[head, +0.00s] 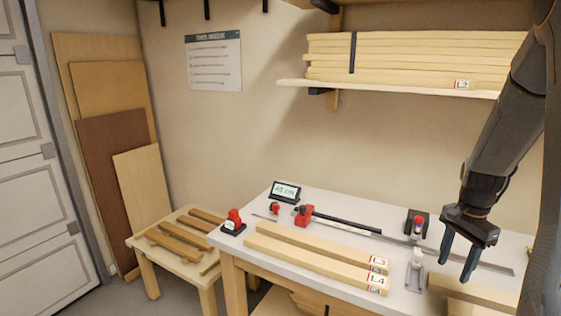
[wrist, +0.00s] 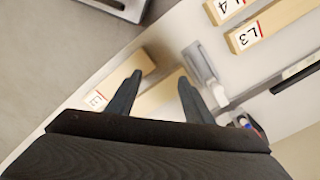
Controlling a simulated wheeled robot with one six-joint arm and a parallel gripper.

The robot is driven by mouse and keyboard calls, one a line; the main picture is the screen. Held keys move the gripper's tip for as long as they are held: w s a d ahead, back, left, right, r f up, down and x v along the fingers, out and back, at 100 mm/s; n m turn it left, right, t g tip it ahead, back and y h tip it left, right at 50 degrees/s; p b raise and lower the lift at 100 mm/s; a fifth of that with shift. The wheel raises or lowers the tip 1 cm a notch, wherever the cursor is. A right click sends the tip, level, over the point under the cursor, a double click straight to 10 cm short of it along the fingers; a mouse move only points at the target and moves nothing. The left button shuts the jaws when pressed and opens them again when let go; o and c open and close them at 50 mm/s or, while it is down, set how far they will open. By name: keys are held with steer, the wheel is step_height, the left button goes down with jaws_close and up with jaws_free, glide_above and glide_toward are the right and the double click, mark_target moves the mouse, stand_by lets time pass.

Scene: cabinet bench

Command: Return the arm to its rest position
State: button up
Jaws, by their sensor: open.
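My gripper (head: 460,258) hangs at the right of the head view, fingers pointing down above the right part of the white bench (head: 330,262). Its two dark fingers are apart with nothing between them, and they also show in the wrist view (wrist: 157,95). Below it lie short light wood pieces (head: 472,290) at the bench's front right. My arm (head: 505,125) comes down from the upper right of the head view.
Two boards marked L3 (head: 330,248) and L4 (head: 310,264) lie on the bench left of my gripper. A metal bracket (head: 415,270) stands near it. A shelf (head: 390,88) with stacked boards is above. A low table (head: 165,265) holds dark wood strips at left.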

steer(key=s+a+f+n+b, duration=0.1)
steer(key=s+a+n+b, duration=0.1)
steer(key=a+n, duration=0.3)
steer(key=s+a+f+n+t+b, duration=0.1)
steer(key=s+a+n, duration=0.3)
steer(key=a, duration=1)
steer(key=s+a+f+n+b, duration=0.1)
steer(key=s+a+n+b, duration=0.2)
steer(key=a+n, duration=0.3)
steer(key=s+a, duration=0.1)
steer(key=a, duration=0.2)
steer(key=shift+a+f+b, duration=0.2)
steer(key=shift+a+b, duration=0.1)
